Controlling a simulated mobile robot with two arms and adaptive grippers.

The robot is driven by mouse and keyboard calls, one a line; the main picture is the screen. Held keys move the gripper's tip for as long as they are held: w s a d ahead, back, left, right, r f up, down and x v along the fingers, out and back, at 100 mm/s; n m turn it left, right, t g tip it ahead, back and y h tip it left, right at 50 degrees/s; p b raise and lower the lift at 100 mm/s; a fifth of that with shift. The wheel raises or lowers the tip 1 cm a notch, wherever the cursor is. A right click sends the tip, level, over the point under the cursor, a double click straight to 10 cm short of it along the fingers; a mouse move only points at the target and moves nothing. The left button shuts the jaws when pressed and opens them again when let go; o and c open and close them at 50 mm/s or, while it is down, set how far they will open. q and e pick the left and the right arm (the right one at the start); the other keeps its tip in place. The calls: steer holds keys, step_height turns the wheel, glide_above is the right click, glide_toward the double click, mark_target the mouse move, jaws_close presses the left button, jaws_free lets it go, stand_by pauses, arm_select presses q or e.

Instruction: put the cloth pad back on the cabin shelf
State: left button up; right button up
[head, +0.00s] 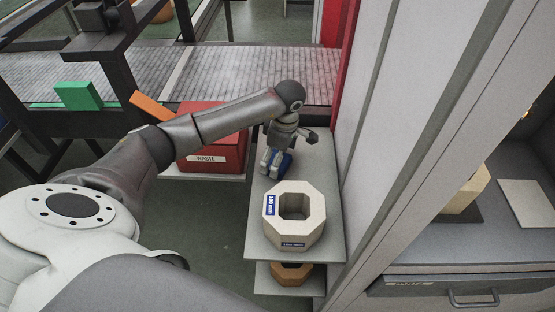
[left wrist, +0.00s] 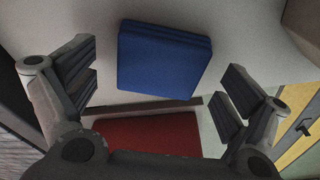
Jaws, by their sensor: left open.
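A blue cloth pad (left wrist: 165,60), square and folded-looking, lies on the light grey shelf board (head: 315,165). In the head view the pad (head: 285,164) is partly hidden by my left gripper (head: 271,163), which points down over it. In the left wrist view my left gripper (left wrist: 163,95) is open, its finger pairs to either side of and below the pad in the picture. I cannot tell whether the fingers touch it. My right gripper is in neither view. I cannot tell which surface is the cabin shelf.
A cream octagonal ring block (head: 295,218) stands on the same board, nearer me. An orange-brown ring (head: 292,271) sits on a lower board. A red WASTE bin (head: 215,150) is at left. A grey wall post (head: 420,120) separates the board from a counter (head: 460,235) at right.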

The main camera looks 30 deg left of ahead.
arm_select(q)
step_height(320, 180, up, 11)
steer(key=d+b, duration=0.1)
steer(key=shift+d+f+b, duration=0.15)
steer(key=shift+f+b, duration=0.05)
steer(key=shift+b, duration=0.2)
stand_by(0.4)
